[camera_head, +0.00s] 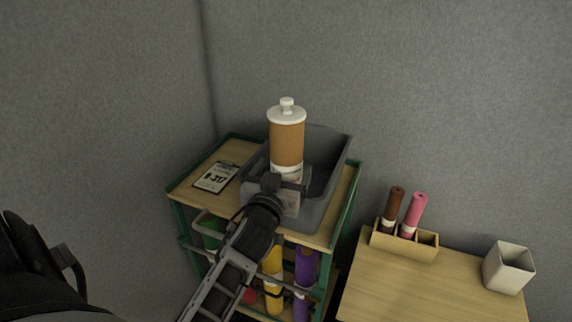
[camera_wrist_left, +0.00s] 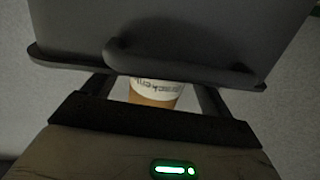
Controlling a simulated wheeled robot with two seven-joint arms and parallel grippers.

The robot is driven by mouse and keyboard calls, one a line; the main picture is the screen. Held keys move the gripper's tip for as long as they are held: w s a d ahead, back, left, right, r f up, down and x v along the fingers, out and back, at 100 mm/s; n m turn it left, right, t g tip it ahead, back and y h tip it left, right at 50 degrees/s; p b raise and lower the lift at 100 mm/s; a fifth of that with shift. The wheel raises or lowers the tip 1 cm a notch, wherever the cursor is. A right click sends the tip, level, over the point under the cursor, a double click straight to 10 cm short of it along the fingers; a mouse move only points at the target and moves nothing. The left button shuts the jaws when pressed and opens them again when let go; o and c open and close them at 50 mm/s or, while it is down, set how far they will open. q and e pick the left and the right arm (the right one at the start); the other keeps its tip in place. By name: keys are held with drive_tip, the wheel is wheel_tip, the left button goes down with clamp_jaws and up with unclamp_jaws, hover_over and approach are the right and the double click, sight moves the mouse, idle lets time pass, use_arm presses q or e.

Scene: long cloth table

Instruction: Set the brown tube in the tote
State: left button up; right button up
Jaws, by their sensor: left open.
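A tan-brown tube (camera_head: 287,142) with a white cap and a white printed band stands upright at the grey tote (camera_head: 326,208), its top well above the rim. Its lower end is hidden behind my left gripper (camera_head: 284,186), so I cannot tell whether it rests on the tote floor. My left gripper is open at the tote's near side, with its fingers around the tube's lower part. In the left wrist view the tube (camera_wrist_left: 155,93) shows between the fingers, below a dark grey tote edge (camera_wrist_left: 180,62). My right gripper is not in view.
The tote sits on a green-framed shelf with a wooden top (camera_head: 187,188), beside a price card (camera_head: 216,177). Yellow and purple tubes (camera_head: 306,270) stand below. On the right table, a wooden rack (camera_head: 404,246) holds dark brown and pink tubes (camera_head: 414,213), near a pale cup (camera_head: 508,268).

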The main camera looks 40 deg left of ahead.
use_arm(q)
drive_tip(key=shift+v, duration=2.35)
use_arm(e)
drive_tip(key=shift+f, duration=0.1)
